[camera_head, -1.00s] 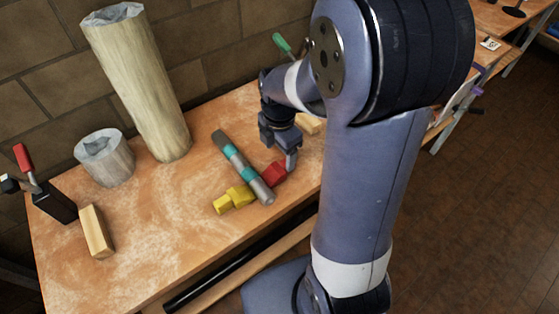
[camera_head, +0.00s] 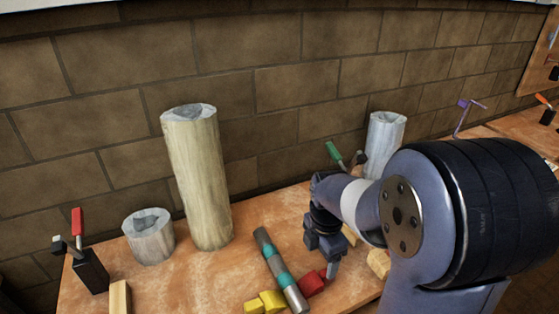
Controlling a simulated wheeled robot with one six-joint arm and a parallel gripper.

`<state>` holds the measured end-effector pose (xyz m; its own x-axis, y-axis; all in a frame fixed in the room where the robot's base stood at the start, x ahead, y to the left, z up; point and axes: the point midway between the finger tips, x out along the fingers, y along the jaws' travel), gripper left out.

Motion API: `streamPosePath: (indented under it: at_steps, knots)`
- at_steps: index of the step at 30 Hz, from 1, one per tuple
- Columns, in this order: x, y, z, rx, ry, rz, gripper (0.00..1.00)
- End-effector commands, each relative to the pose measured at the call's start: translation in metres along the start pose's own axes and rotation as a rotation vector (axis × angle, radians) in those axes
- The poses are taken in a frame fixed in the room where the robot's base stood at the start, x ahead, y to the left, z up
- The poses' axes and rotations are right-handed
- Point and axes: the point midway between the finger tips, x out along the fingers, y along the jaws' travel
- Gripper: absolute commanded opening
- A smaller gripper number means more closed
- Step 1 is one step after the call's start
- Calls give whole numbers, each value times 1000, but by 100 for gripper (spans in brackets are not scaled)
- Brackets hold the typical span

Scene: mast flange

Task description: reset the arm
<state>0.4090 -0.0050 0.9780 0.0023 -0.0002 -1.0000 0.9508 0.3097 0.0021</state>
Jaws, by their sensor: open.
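My gripper (camera_head: 328,264) is at the end of my arm, low over the orange-brown bench top (camera_head: 205,283). Its fingers point down and are open, beside a red block (camera_head: 312,283). A grey rod with teal bands (camera_head: 279,270) lies on the bench just left of the gripper, with a yellow piece (camera_head: 268,301) at its left. I cannot tell whether a fingertip touches the red block. My arm's large joint hides the right part of the bench.
A tall pale column (camera_head: 197,178), a short grey cylinder (camera_head: 148,236) and a red-handled clamp (camera_head: 88,262) stand on the left. A green-handled tool (camera_head: 335,154) and a grey cylinder (camera_head: 384,145) stand behind my arm. Wooden blocks (camera_head: 120,298) lie around. A brick wall (camera_head: 270,90) closes the back.

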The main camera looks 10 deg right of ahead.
Motion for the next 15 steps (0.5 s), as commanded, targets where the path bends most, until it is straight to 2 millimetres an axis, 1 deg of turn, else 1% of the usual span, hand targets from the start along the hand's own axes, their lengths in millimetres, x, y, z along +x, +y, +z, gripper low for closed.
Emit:
streamPosePath:
  at_steps: [1,3,9,15]
  knots:
    - [10,-2,0,0,2,-7,71]
    - [23,-1,0,0,2,-7,71]
    - [60,-2,0,0,2,-7,71]
    - [84,-1,0,0,2,-5,71]
